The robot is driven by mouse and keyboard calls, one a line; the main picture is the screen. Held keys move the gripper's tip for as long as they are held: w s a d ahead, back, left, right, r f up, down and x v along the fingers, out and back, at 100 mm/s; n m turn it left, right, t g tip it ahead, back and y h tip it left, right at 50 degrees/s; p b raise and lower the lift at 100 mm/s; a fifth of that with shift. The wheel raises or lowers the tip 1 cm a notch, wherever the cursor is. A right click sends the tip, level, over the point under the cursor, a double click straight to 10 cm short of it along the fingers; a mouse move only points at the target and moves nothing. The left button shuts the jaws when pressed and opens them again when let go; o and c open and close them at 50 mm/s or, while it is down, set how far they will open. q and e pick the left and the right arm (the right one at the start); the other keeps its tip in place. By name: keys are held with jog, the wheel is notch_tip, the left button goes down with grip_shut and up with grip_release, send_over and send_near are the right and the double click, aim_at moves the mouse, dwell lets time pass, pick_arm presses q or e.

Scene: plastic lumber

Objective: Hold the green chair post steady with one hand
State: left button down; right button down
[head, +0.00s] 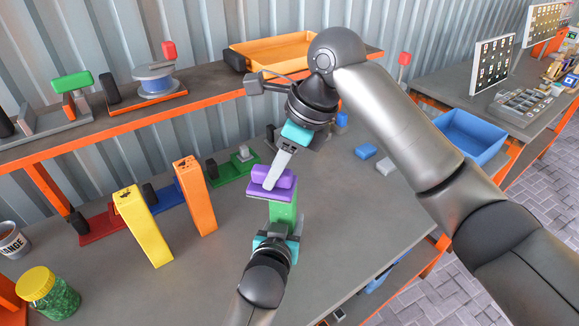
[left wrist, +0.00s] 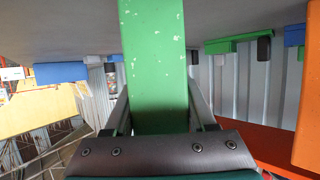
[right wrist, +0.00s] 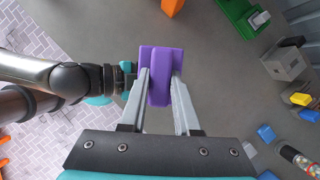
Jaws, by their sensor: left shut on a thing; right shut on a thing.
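The green chair post (head: 284,213) stands upright on the grey table. My left gripper (head: 277,232) is shut on it low down, with the fingers on either side of the post. In the left wrist view the post (left wrist: 154,70) fills the middle, its green face flecked with pale marks. A purple block (head: 272,183) sits at the top of the post. My right gripper (head: 275,184) comes from above and is shut on the purple block, which lies between its fingertips in the right wrist view (right wrist: 161,75). The block hides the post's top end.
A yellow post (head: 143,226) and an orange post (head: 195,196) stand to the left, near red, blue and green base pieces. A jar with a yellow lid (head: 47,293) is at the front left. Small blue (head: 365,152) and grey blocks lie to the right. The table's right front is clear.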

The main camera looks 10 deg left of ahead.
aim_at(293, 180)
jog(key=shift+d, duration=1.8)
notch_tip(293, 180, up, 8)
jog(key=shift+r, duration=0.15)
jog(key=shift+w, duration=0.1)
jog(key=shift+w+d+f, duration=0.1)
jog(key=shift+f, duration=3.85)
jog(key=shift+a+f, duration=0.25)
jog(key=shift+a, duration=0.85)
jog(key=shift+w+a, duration=0.1)
jog(key=shift+a, duration=0.75)
jog(key=shift+d, duration=1.95)
notch_tip(293, 180, up, 8)
